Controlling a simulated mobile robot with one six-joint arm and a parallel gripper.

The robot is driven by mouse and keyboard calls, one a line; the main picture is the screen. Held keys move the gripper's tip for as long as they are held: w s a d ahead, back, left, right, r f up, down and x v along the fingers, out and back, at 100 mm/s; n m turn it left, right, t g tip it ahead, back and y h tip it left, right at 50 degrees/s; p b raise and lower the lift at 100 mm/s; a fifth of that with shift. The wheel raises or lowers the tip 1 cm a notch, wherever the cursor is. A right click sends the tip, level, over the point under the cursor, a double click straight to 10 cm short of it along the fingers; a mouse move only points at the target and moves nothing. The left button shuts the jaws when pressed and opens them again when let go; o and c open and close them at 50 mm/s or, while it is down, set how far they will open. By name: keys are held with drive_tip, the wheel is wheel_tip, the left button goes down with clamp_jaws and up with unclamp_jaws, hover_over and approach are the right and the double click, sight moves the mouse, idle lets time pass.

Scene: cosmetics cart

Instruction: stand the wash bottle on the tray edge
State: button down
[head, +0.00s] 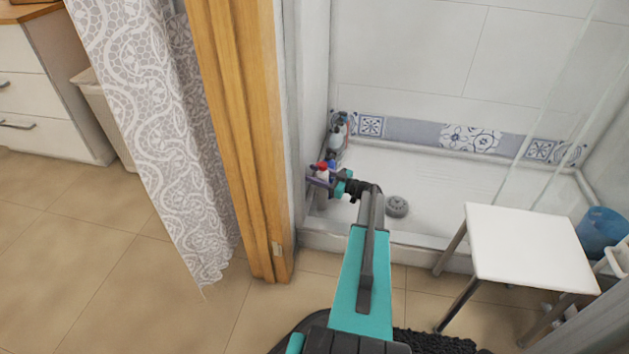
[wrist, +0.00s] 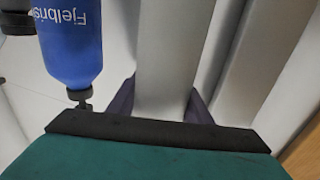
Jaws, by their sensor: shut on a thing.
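My gripper (head: 320,180) is at the left side of the shower, low by the door-side wall. In the wrist view its two purple fingers (wrist: 160,104) are shut on a smooth pale grey body (wrist: 165,50), which seems to be the wash bottle. Its far end runs out of the frame, and no label on it shows. In the head view the gripper and small red and blue parts beside it largely hide the held thing. The shower tray (head: 450,170) is white with a raised edge (head: 345,243) at the front. I cannot tell whether the held thing touches the edge.
A blue bottle (wrist: 70,45) with a dark cap stands close left of the fingers in the wrist view. Several bottles (head: 338,135) stand in the back left corner. A grey round drain cover (head: 396,206), a white stool (head: 530,250) and a wooden door frame (head: 245,140) are near.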

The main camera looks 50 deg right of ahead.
drive_tip(key=shift+f+b, duration=1)
drive_tip(key=shift+f, duration=0.9)
drive_tip(key=c, duration=1.2)
unclamp_jaws()
drive_tip(key=p+v, duration=0.3)
drive_tip(key=v, duration=0.9)
drive_tip(key=shift+p, duration=0.3)
drive_tip(key=shift+r, duration=0.25)
